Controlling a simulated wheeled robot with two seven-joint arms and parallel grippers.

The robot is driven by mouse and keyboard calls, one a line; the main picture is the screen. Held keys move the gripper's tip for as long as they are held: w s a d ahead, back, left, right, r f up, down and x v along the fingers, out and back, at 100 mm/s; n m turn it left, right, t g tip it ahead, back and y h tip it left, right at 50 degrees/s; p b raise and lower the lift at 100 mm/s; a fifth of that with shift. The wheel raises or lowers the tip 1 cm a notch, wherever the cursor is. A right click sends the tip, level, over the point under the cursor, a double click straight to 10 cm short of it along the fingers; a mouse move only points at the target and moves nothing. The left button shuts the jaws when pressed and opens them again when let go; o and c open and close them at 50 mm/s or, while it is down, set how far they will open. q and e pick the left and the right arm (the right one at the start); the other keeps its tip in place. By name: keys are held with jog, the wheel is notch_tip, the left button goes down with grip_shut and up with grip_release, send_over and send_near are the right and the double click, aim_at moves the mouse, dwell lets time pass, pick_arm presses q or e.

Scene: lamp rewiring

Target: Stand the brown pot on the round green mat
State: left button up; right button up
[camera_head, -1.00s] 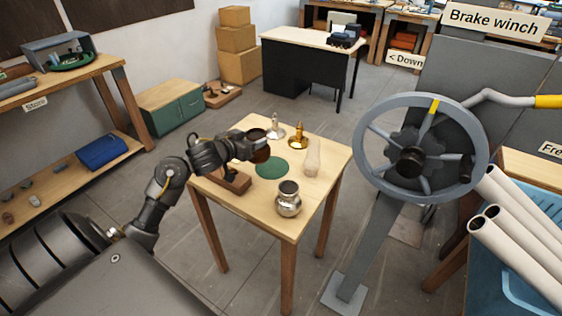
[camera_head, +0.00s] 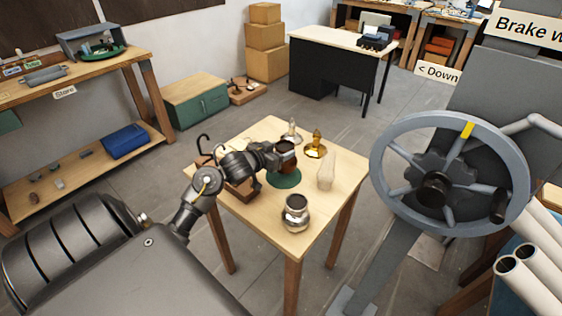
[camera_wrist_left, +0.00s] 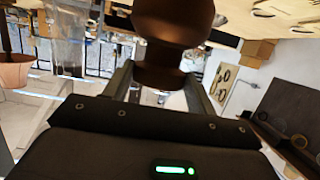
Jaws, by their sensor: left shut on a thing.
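The brown pot (camera_head: 287,161) is upright in my left gripper (camera_head: 281,157). In the left wrist view the brown pot (camera_wrist_left: 172,35) sits between the two fingers, which are shut on it. The round green mat (camera_head: 285,179) lies on the small wooden table (camera_head: 256,213). The pot is over the far part of the mat in the head view and hides some of it. I cannot tell whether its base touches the mat. My right gripper is not in view.
Around the mat stand a silver jar (camera_head: 296,216), a pale clear glass piece (camera_head: 326,172), a brass candlestick-like piece (camera_head: 316,148) and a silver one (camera_head: 291,134). A wooden block (camera_head: 242,191) lies left. A large wheel (camera_head: 449,188) stands right of the table.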

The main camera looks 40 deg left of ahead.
pick_arm(q)
jog(key=shift+s+f, duration=0.1)
jog(key=shift+f, duration=0.2)
notch_tip(320, 180, down, 2)
jog(key=shift+f, duration=0.55)
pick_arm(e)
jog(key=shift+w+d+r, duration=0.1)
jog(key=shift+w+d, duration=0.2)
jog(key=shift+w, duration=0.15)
pick_arm(q)
jog(key=o, duration=1.7)
jog(key=shift+f, duration=0.15)
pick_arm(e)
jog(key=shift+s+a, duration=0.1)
